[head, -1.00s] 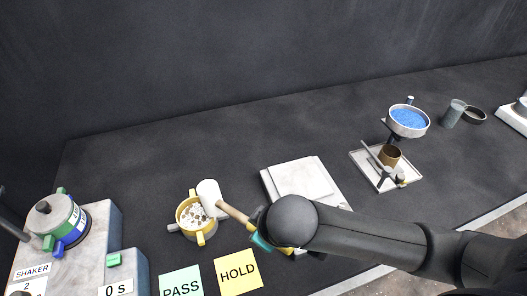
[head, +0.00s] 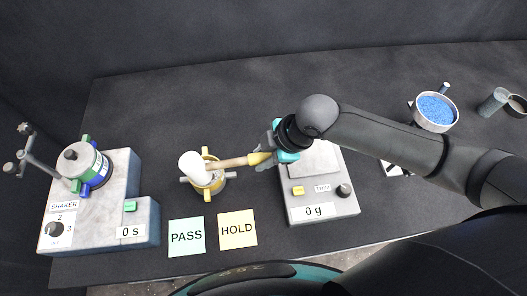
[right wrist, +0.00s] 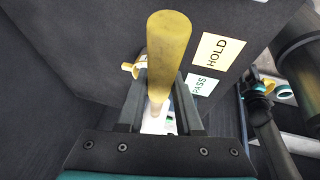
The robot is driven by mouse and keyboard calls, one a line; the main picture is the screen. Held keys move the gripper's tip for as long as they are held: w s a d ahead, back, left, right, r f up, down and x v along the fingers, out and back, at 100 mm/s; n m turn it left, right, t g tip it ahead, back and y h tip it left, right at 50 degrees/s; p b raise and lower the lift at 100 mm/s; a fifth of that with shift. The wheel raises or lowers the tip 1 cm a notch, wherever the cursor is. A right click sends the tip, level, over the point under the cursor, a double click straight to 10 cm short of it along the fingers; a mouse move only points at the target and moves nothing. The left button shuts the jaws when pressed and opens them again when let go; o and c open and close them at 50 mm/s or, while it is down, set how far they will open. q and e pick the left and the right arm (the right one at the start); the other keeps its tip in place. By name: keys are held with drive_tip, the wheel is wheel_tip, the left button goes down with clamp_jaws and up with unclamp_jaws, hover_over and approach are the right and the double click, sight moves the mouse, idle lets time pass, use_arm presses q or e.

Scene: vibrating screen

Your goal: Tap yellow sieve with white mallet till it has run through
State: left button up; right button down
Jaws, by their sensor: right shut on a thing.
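The yellow sieve (head: 214,187) stands on the dark table left of the scale, with pale material visible inside in the earlier head view. The white mallet (head: 194,166) has its white head over the sieve's left part and hides most of its inside. I cannot tell whether the head touches the sieve. My right gripper (head: 268,157) is shut on the mallet's handle. In the right wrist view the yellow handle end (right wrist: 168,45) stands between the fingers (right wrist: 160,105), and part of the yellow sieve (right wrist: 133,68) shows beside them.
A shaker (head: 130,180) with a stacked green and blue sieve (head: 85,165) stands at left. A PASS card (head: 186,237) and a HOLD card (head: 238,230) lie in front. A scale (head: 325,205) reads 0 g. A bowl of blue grains (head: 436,110) is at right.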

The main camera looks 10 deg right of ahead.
drive_tip(key=shift+d+y+b, duration=0.15)
drive_tip(key=shift+y+b, duration=0.7)
drive_tip(key=shift+y, duration=0.05)
drive_tip(key=shift+f+b, duration=1.35)
drive_tip(key=shift+f, duration=1)
wheel_tip(320, 180, down, 4)
drive_tip(key=f+b, duration=0.1)
drive_tip(key=b, duration=0.2)
wheel_tip(320, 180, up, 5)
drive_tip(key=p, duration=0.4)
drive_tip(key=shift+p, duration=0.4)
drive_tip(key=shift+f, duration=0.1)
